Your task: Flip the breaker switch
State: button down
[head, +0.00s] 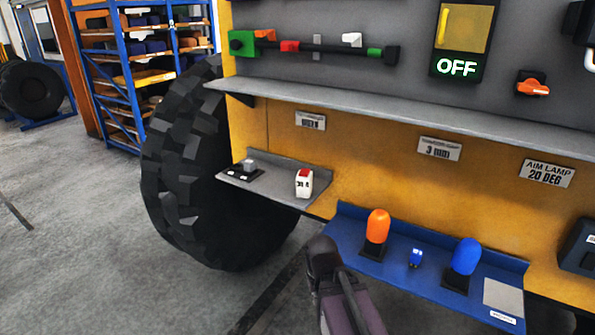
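The breaker switch (462,28) is at the upper right of the head view, on the grey back panel. It has a yellowish plate with an upright yellow lever (443,26) at its left side. A lit sign below it (456,67) reads OFF. The top of the switch is close to the picture's upper edge. A dark part of my arm shows at the bottom centre, low and well apart from the switch. No gripper fingers can be made out.
A grey shelf (400,121) runs below the panel. An orange knob (533,88) sits right of the switch, a rod with coloured blocks (330,47) left. A blue tray (405,274) holds orange and blue lamp-like pieces. A large tyre (185,165) stands left; floor beyond is open.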

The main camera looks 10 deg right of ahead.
aim_at(304, 172)
jog(key=u, duration=0.1)
jog(key=k, duration=1.5)
jog(key=z, duration=0.7)
jog(key=i, duration=1)
jog(key=z, duration=0.05)
